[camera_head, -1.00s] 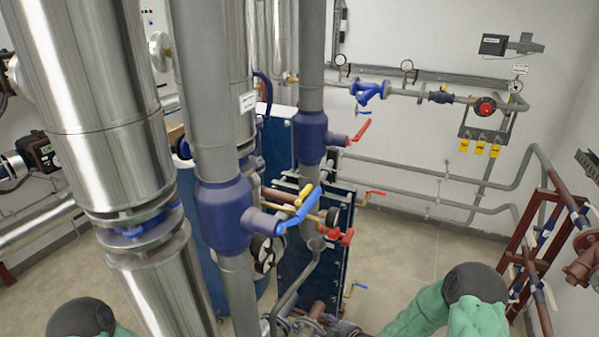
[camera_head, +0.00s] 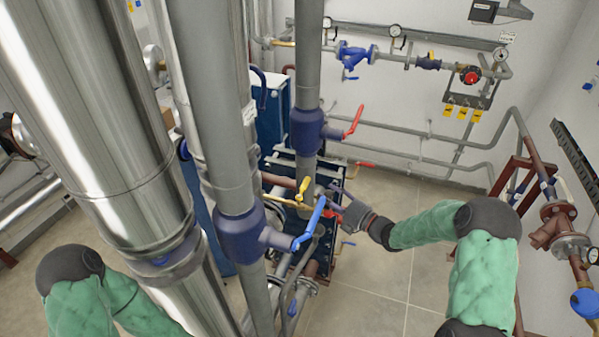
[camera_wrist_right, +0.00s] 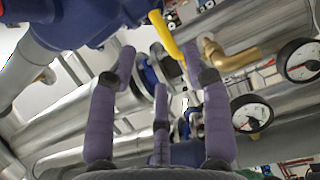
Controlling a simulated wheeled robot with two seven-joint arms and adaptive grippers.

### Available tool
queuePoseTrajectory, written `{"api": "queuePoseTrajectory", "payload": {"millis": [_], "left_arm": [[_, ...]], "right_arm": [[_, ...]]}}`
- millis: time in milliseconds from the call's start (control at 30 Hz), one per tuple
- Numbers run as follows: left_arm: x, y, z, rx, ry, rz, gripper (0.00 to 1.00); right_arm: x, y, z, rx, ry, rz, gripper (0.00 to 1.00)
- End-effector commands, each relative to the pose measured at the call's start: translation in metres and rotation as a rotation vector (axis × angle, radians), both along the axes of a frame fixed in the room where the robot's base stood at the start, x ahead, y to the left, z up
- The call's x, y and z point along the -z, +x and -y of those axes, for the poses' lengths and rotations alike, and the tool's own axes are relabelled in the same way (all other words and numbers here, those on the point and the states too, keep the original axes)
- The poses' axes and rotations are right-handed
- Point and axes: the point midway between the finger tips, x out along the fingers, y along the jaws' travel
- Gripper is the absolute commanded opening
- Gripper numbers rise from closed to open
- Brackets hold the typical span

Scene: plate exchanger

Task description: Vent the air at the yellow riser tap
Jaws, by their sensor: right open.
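The yellow tap handle (camera_head: 303,189) stands among the pipes in the middle of the head view, just above a blue lever (camera_head: 310,225). In the right wrist view a yellow handle (camera_wrist_right: 166,34) comes down from the top, close to the right finger's tip; I cannot tell whether they touch. My right gripper (camera_head: 337,200) is just right of the yellow and blue handles, its fingers pointing at them. The right wrist view shows the gripper (camera_wrist_right: 158,68) with its purple fingers spread and nothing held. My left arm shows at lower left; its gripper is out of view.
A grey riser with a blue valve body (camera_head: 240,235) stands left of the right gripper. A red lever (camera_head: 354,122) is above it. Pressure gauges (camera_wrist_right: 302,60) show in the wrist view. Brown pipework (camera_head: 553,225) stands at right. The floor (camera_head: 385,275) between is clear.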

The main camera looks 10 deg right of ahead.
Motion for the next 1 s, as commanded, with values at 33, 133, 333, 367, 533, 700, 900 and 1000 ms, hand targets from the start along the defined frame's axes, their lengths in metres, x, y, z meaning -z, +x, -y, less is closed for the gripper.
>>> {"api": "queuePoseTrajectory", "payload": {"millis": [33,133,333,367,533,700,900,1000], "left_arm": [[-0.002,0.0,0.0,0.0,0.0,-0.001,0.4],[-0.004,0.0,0.0,0.0,0.0,-0.001,0.4],[-0.015,-0.001,0.0,0.001,0.0,-0.002,0.4],[-0.017,-0.001,0.0,0.001,0.0,-0.002,0.4],[-0.024,0.0,0.0,0.0,0.0,-0.001,0.4],[-0.028,0.0,0.0,0.0,0.0,-0.001,0.4],[-0.029,0.0,0.0,0.0,0.0,-0.001,0.4],[-0.029,0.0,0.0,0.0,0.0,-0.001,0.4]], "right_arm": [[-0.001,0.002,-0.002,-0.003,-0.002,0.001,0.49],[0.0,0.012,-0.009,-0.003,-0.002,0.001,0.49],[-0.001,0.041,-0.028,-0.004,0.0,0.0,0.49],[-0.001,0.045,-0.032,-0.003,0.001,-0.001,0.49],[-0.001,0.068,-0.047,-0.003,0.001,-0.001,0.49],[0.0,0.083,-0.055,-0.001,0.0,0.0,0.49],[0.0,0.089,-0.059,0.0,0.0,0.0,0.49],[0.001,0.089,-0.059,0.0,0.001,-0.001,0.49]]}}
